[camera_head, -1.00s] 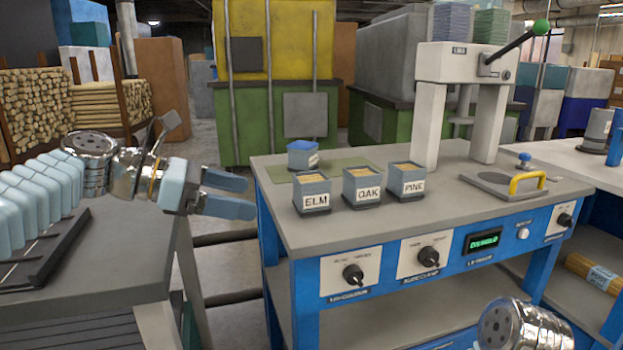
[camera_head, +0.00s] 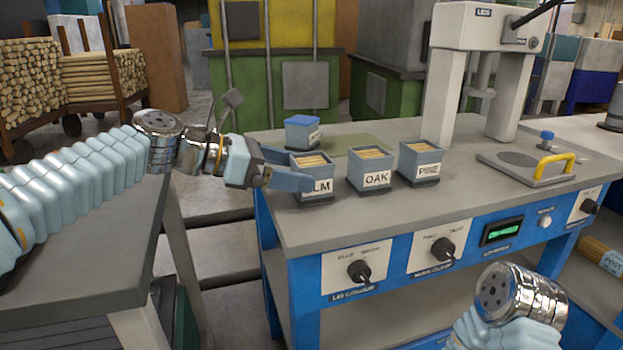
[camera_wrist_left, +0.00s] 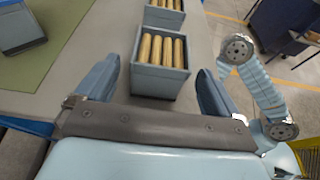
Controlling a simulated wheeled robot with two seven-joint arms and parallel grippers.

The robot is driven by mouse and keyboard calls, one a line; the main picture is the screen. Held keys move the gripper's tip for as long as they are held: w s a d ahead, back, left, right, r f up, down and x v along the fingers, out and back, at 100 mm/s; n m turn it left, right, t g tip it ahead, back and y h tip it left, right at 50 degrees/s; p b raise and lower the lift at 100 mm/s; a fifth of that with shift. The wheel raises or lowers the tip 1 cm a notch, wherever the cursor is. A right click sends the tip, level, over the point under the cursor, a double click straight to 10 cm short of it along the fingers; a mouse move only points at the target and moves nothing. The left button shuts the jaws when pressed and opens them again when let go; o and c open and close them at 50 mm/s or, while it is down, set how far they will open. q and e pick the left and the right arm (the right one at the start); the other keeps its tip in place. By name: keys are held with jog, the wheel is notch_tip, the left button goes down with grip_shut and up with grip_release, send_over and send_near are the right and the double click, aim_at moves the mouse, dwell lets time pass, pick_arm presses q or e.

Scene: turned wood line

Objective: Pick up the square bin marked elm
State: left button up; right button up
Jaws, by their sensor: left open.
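The square bin marked elm (camera_head: 316,197) is grey-blue with wooden rods in it and stands upright at the left end of the workbench's front row. My left gripper (camera_head: 300,168) is open, with one finger on each side of the bin. The near finger hides the start of the label in the head view. In the left wrist view the elm bin (camera_wrist_left: 160,82) sits between the fingers of my left gripper (camera_wrist_left: 160,72), with a gap showing on both sides. My right gripper is out of view; only part of that arm shows.
The oak bin (camera_head: 371,179) and pine bin (camera_head: 421,164) stand just right of the elm bin. A blue-topped bin (camera_head: 302,132) is behind it near a green mat (camera_head: 352,143). A white press (camera_head: 448,90) stands at the back right. The workbench front edge (camera_head: 345,240) is clear.

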pick_arm(q)
jog(key=x, duration=0.4)
jog(key=shift+w+d+f, duration=0.1)
jog(key=shift+d+f, duration=0.05)
jog(key=shift+f, duration=0.15)
jog(key=c, duration=1.1)
jog(key=shift+r, duration=0.1)
jog(key=shift+c, duration=0.2)
